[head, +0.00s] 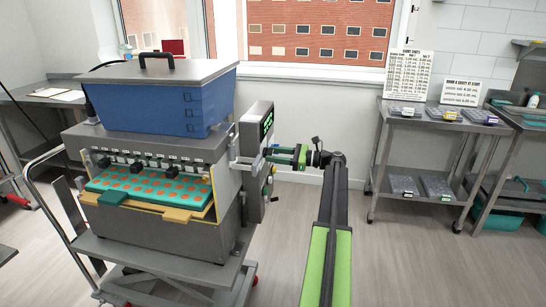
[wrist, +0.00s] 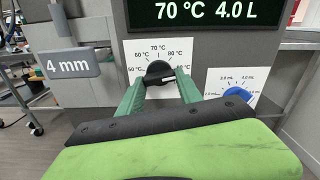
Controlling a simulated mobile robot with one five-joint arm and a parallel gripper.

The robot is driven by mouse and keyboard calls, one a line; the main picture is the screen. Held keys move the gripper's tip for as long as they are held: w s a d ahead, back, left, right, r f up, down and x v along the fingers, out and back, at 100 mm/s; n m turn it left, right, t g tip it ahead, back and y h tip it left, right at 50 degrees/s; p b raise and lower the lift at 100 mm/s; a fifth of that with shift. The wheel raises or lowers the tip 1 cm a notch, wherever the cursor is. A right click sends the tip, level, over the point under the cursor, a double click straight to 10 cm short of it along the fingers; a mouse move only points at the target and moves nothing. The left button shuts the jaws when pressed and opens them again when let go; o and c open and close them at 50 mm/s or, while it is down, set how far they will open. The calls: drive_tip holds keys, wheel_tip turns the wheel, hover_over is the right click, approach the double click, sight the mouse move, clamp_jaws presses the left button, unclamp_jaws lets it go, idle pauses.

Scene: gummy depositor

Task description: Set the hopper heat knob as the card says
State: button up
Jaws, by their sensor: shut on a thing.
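The display (wrist: 205,13) above reads 70 °C and 4.0 L. In the head view my gripper (head: 270,156) reaches the right side of the depositor (head: 150,155). Two printed cards (head: 410,75) (head: 461,92) stand on the right-hand cart; their small text is unreadable.
A blue knob (wrist: 237,93) on a mL dial lies right of the heat knob. A grey 4 mm tag (wrist: 68,64) juts out at left. The blue hopper (head: 160,97) tops the machine. A steel cart (head: 440,125) holds trays; the floor before it is clear.

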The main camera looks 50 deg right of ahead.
drive_tip(key=shift+s+a+f, duration=0.1)
drive_tip(key=shift+f, duration=0.05)
drive_tip(key=o, duration=1.4)
drive_tip(key=v, duration=1.7)
drive_tip(key=shift+s, duration=0.2)
